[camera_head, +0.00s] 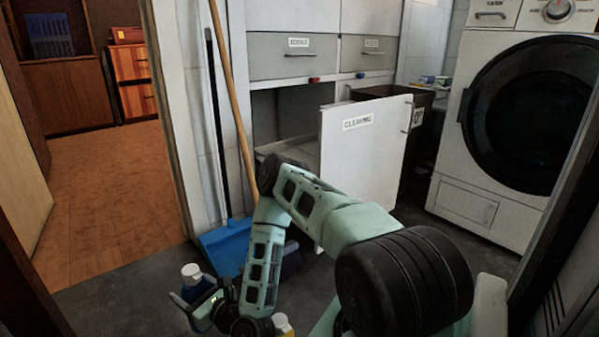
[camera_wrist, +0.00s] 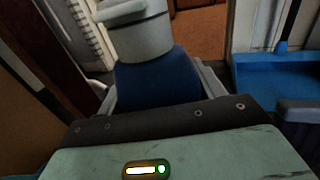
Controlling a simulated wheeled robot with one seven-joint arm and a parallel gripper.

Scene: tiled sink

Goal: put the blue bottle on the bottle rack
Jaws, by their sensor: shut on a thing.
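The blue bottle (camera_head: 192,288) has a white cap and stands out low at the left of the head view. In the wrist view the bottle (camera_wrist: 155,78), with its pale cap and blue body, sits between the fingers of my gripper (camera_wrist: 158,88). My gripper (camera_head: 206,302) is shut on its body, with the cap above the fingers. The bottle's lower part is hidden by my gripper. I cannot make out a bottle rack for certain in either view.
A blue dustpan (camera_head: 226,247) and a broom (camera_head: 232,95) lean by the wall. An open cabinet door (camera_head: 362,165) marked "CLEANING" juts out. A washing machine (camera_head: 490,190) stands at right. Wooden floor (camera_head: 100,200) is clear.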

